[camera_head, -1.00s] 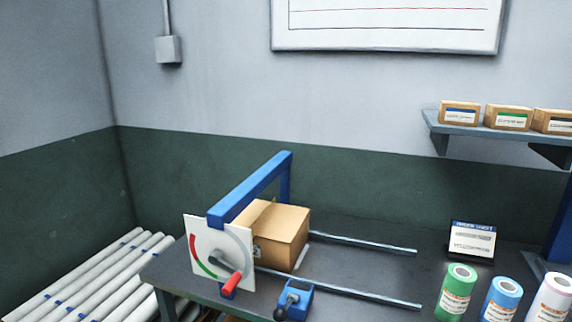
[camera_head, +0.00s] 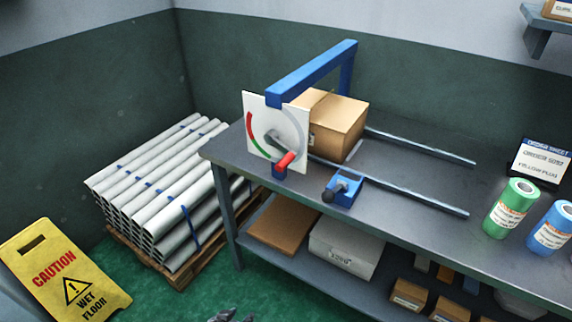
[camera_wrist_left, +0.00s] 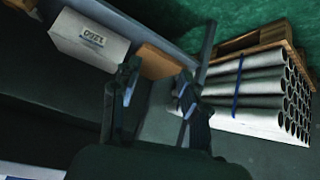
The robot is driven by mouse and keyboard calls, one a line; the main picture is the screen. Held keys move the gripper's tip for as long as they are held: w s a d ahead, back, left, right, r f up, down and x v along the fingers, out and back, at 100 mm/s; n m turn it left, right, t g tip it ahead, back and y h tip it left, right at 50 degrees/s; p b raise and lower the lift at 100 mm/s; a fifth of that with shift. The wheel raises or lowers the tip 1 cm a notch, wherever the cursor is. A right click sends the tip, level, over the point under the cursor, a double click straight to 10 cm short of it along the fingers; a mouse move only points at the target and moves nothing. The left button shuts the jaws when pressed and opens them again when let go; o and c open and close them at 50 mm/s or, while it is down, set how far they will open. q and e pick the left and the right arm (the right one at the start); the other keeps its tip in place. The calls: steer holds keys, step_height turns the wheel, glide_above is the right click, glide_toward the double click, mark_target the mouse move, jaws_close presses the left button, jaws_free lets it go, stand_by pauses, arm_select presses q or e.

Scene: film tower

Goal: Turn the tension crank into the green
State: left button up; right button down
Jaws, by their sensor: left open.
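The tension crank has a red handle (camera_head: 285,161) on a grey arm and sits on a white dial plate (camera_head: 258,112) at the left end of the bench. The dial has a red band at upper left, a green band at lower left and a grey band on the right. The crank arm points to the lower right, away from the green. My left gripper (camera_head: 235,315) just shows at the bottom edge of the head view, low and in front of the bench. In the left wrist view my left gripper (camera_wrist_left: 158,85) is open and empty. My right gripper is out of view.
A blue frame (camera_head: 312,72) stands over a cardboard box (camera_head: 335,125) on the bench (camera_head: 395,195). A blue lever block (camera_head: 345,187) sits near the front edge. Stacked tubes (camera_head: 165,190) and a yellow wet-floor sign (camera_head: 62,275) stand left. Green floor is free between.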

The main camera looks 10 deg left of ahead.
arm_select(q)
steer(key=w+r+t+h+b, duration=0.1)
steer(key=w+r+t, duration=0.1)
steer(key=w+r, duration=0.4)
steer(key=w+r+t, duration=0.2)
steer(key=w+r, duration=0.1)
steer(key=r, duration=0.5)
steer(key=m+t+h+b, duration=0.1)
steer(key=t+h+b, duration=0.1)
steer(key=t+h, duration=0.25)
glide_toward(285, 162)
steer(key=shift+y, duration=0.35)
steer(key=x, duration=0.3)
steer(key=p+x, duration=0.1)
steer(key=x, duration=0.7)
steer(key=shift+a+f+p, duration=0.15)
steer(key=shift+f+p, duration=0.2)
jaws_close()
